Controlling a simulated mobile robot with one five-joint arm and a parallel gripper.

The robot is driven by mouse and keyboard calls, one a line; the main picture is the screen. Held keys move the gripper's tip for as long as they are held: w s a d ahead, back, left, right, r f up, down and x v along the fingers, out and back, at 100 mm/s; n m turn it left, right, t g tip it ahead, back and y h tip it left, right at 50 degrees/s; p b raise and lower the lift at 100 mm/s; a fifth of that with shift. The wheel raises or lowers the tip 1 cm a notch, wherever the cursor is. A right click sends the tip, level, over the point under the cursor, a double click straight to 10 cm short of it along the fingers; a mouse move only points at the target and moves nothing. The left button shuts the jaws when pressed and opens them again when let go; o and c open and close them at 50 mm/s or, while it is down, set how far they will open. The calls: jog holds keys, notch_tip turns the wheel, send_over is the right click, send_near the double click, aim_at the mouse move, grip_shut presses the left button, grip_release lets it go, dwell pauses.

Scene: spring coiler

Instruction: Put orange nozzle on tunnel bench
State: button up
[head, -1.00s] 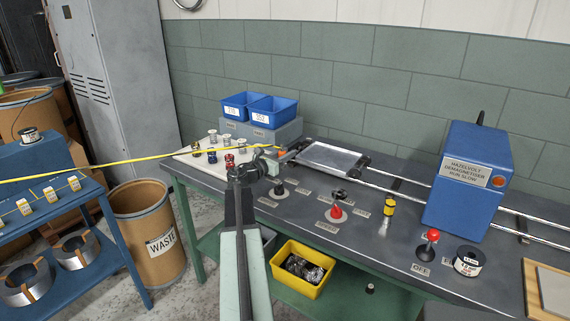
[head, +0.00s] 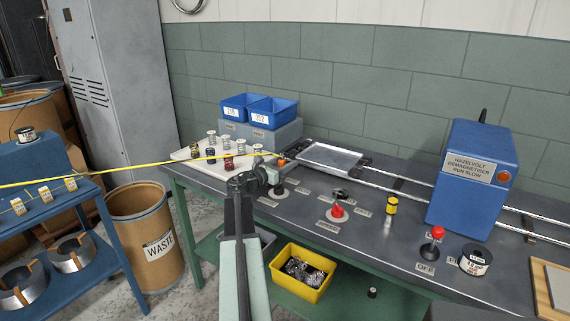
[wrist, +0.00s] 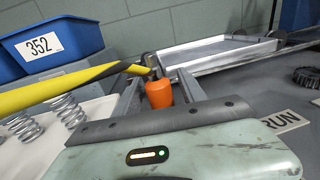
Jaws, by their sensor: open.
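The orange nozzle (head: 281,162) is at the end of a yellow hose, near the bench's back edge, left of the metal tray. In the wrist view the nozzle (wrist: 159,94) sits between the two fingers of my gripper (wrist: 160,90), with a small gap on each side. My gripper (head: 270,171) is open around it in the head view. The tunnel bench (head: 375,250) has a dark grey top and green legs. The nozzle is low over or on this top; its lower end is hidden, so I cannot tell whether it touches.
A white board with several springs (head: 211,139) lies left of my gripper. Blue bins (head: 272,112) stand behind. A metal tray (head: 333,157) on rails and a blue demagnetiser (head: 470,180) are right. A black knob (head: 278,187) and red-topped controls (head: 337,210) stand nearby.

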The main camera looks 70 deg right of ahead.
jog(key=shift+r+p, duration=0.3)
jog(key=v, duration=1.2)
jog(key=shift+f, duration=0.2)
